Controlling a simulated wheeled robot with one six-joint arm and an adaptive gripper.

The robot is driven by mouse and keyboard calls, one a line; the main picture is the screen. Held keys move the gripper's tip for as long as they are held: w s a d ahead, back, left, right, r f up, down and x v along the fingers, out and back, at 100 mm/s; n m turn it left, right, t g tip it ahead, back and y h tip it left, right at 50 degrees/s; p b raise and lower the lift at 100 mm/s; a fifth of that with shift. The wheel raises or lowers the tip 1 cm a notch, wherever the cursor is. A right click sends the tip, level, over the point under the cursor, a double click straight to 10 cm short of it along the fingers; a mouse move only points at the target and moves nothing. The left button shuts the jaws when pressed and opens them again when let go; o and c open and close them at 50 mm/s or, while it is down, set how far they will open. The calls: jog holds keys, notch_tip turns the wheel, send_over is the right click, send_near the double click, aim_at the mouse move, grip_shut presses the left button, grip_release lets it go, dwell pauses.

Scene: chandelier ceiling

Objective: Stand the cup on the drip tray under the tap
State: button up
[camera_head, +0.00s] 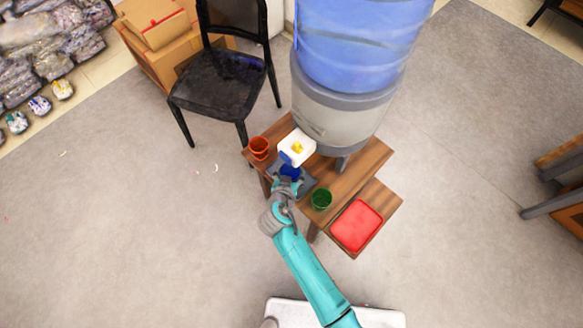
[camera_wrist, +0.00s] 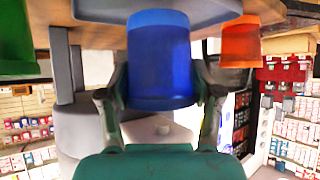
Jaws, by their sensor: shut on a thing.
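A blue cup (camera_head: 291,171) is between the fingers of my gripper (camera_head: 289,179), which is shut on it. In the wrist view the blue cup (camera_wrist: 159,62) fills the middle, with a finger on each side. The flat grey drip tray (camera_head: 307,184) lies on the small wooden table under the dispenser. In the wrist view, upside down, the cup's base overlaps the tray (camera_wrist: 110,10); I cannot tell whether it touches. The white tap block (camera_head: 297,146) with a yellow part juts out just behind the cup. My gripper hides part of the tray.
An orange-red cup (camera_head: 259,148) stands left of the tray, a green cup (camera_head: 321,199) right of it. A red tray (camera_head: 356,225) sits on the lower step of the table (camera_head: 345,184). The large water dispenser (camera_head: 335,105) stands behind. A black chair (camera_head: 228,82) is at back left.

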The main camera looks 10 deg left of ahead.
aim_at(291, 169)
jog(key=x, duration=0.3)
jog(key=shift+w, duration=0.1)
jog(key=shift+w+f, duration=0.2)
jog(key=shift+f, duration=0.1)
jog(key=o, duration=1.2)
jog(key=shift+f, duration=0.1)
jog(key=shift+o, duration=0.2)
jog(key=v, duration=1.2)
jog(key=shift+d, duration=0.1)
